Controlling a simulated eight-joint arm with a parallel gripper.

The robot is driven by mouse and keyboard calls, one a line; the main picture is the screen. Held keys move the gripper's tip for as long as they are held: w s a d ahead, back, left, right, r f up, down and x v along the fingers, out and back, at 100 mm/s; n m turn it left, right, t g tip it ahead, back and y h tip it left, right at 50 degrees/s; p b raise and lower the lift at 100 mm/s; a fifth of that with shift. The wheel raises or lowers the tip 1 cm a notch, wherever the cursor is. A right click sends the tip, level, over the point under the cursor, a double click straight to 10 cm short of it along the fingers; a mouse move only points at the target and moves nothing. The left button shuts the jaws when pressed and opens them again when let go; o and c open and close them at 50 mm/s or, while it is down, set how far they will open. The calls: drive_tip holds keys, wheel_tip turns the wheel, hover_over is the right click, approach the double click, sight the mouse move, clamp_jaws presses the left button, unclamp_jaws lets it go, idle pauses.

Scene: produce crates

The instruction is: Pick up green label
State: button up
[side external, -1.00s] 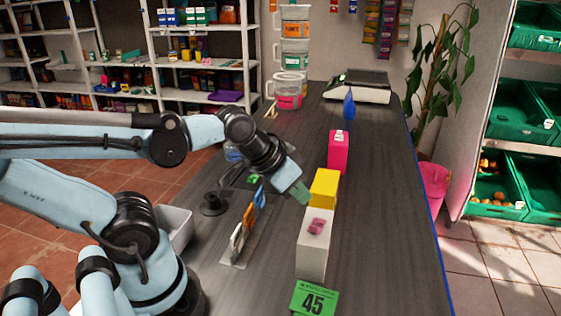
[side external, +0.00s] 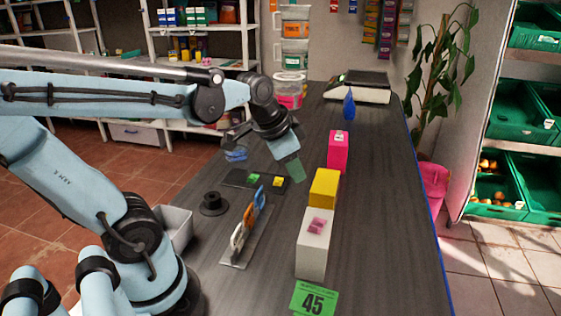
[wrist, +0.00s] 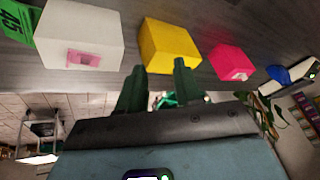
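A small green label (side external: 254,177) lies on a flat black tray (side external: 236,178) left of the boxes, with a small yellow label (side external: 278,182) at its right. A larger green card marked 45 (side external: 313,299) is at the near end of the counter; it also shows in the wrist view (wrist: 17,22). My gripper (side external: 294,177) is raised over the counter, just right of the tray and left of the pink and yellow boxes. In the wrist view its two green fingers (wrist: 160,80) stand apart with nothing held between them. The small green label is not visible there.
White (side external: 313,252), yellow (side external: 323,188) and pink (side external: 338,150) boxes stand in a row along the counter (side external: 385,230). A rack of upright cards (side external: 248,235) and a black round stand (side external: 213,204) are at left. The counter's right side is clear.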

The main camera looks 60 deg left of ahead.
drive_tip(key=w+a+m+g, duration=0.2)
drive_tip(key=a+m+g, duration=0.15)
drive_tip(key=a, duration=0.85)
drive_tip(key=m+g+h, duration=0.1)
drive_tip(key=m+g, duration=0.1)
drive_tip(key=m, duration=0.2)
hover_over(253, 176)
drive_tip(key=s+d, duration=0.2)
wheel_tip(253, 176, down, 4)
drive_tip(key=shift+n, duration=0.25)
wheel_tip(253, 176, down, 11)
drive_tip(key=shift+s+r, duration=0.1)
clamp_jaws()
